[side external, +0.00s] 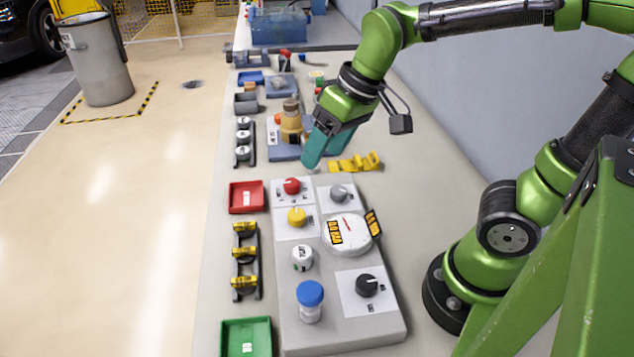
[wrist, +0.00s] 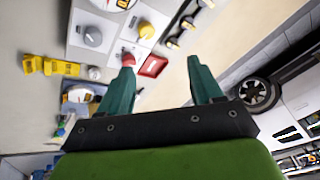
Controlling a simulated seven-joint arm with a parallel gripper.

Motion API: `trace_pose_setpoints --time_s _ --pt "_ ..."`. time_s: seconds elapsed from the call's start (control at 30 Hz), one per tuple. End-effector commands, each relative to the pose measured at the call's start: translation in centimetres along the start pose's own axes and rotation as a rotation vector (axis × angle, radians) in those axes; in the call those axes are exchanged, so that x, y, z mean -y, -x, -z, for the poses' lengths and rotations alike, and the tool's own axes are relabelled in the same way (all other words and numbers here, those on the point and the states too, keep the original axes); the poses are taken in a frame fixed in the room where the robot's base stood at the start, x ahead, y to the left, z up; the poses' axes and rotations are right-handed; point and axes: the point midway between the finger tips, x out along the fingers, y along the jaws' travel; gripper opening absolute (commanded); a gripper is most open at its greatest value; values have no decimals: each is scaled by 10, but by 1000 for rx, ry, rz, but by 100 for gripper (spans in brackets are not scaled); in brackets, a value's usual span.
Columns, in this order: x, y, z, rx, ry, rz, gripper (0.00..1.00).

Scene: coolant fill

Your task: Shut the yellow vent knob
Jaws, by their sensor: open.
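The yellow vent knob (side external: 296,216) sits on a white plate on the grey panel, below the red knob (side external: 292,186) and left of the round gauge (side external: 348,233). It also shows in the wrist view (wrist: 146,29), near the top. Whether it is shut cannot be told. My gripper (side external: 312,166) has teal fingers and is above the bench behind the panel, apart from the knobs. In the wrist view my gripper (wrist: 160,68) is open, its two fingers wide apart with nothing between them.
A grey knob (side external: 340,192), a black knob (side external: 367,285) and a blue-capped bottle (side external: 310,300) are on the panel. A yellow part (side external: 355,163) lies behind it. Red (side external: 246,197) and green (side external: 246,340) trays stand left. A tan-topped bottle (side external: 291,122) is close behind my gripper.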

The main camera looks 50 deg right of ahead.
Motion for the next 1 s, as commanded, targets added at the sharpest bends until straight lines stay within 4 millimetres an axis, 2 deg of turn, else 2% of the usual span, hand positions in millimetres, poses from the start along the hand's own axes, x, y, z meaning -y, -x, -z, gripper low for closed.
trace_pose_setpoints --time_s 0.1,0.23,0.4,0.53,0.67,0.77,1.0 --pt "8 -22 26 155 258 -44 65" --pt "11 -38 50 304 557 -77 65" --pt "7 -29 66 379 794 -72 65" --pt "6 -28 62 403 864 -51 65" --pt "4 -38 58 407 877 -48 65" --pt "1 -52 52 408 877 -47 65" --pt "-10 -101 35 409 873 -47 65"
